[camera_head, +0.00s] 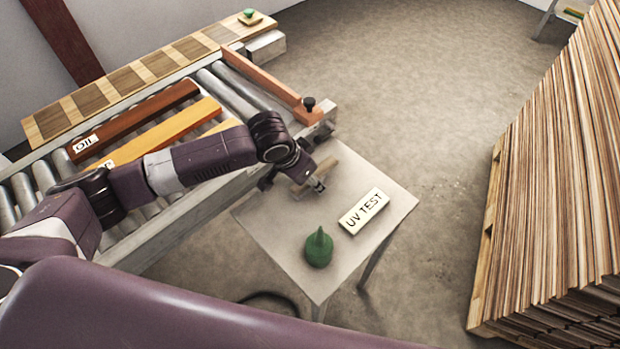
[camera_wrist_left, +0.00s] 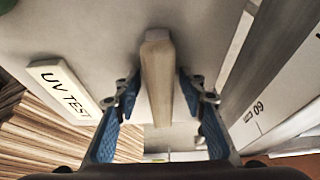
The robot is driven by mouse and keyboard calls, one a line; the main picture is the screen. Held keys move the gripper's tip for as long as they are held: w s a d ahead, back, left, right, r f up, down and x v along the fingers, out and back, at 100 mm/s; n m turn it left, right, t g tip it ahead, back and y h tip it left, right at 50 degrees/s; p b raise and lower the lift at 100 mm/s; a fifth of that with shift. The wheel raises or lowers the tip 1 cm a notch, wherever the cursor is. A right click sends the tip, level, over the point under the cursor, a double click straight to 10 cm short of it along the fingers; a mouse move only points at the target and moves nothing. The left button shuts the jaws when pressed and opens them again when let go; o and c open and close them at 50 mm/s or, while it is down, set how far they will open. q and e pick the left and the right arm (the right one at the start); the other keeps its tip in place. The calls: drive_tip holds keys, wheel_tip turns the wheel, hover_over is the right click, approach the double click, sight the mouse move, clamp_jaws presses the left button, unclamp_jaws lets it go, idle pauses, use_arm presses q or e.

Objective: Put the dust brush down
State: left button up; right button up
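The dust brush shows as a pale wooden handle (camera_wrist_left: 157,75) in the left wrist view. It appears to lie on the small grey table (camera_head: 268,248) near the conveyor; in the head view its handle (camera_head: 327,163) is partly behind my gripper. My left gripper (camera_head: 314,182) is over that table corner. In the left wrist view its blue-padded fingers (camera_wrist_left: 159,92) stand apart on either side of the handle, with gaps on both sides. The bristles are hidden or cannot be made out. My right gripper is not in view.
A "UV TEST" sign (camera_head: 363,212) and a green blower bulb (camera_head: 319,248) are on the table. The roller conveyor (camera_head: 45,178) with coloured boards (camera_head: 132,119) is at the left. A tall board stack (camera_head: 550,190) is at the right, with open floor between.

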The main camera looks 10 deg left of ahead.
use_arm(q)
drive_tip(key=shift+a+r, duration=0.1)
drive_tip(key=shift+r, duration=0.4)
drive_tip(key=v, duration=1.1)
drive_tip(key=shift+s+r, duration=0.1)
drive_tip(key=shift+r, duration=0.05)
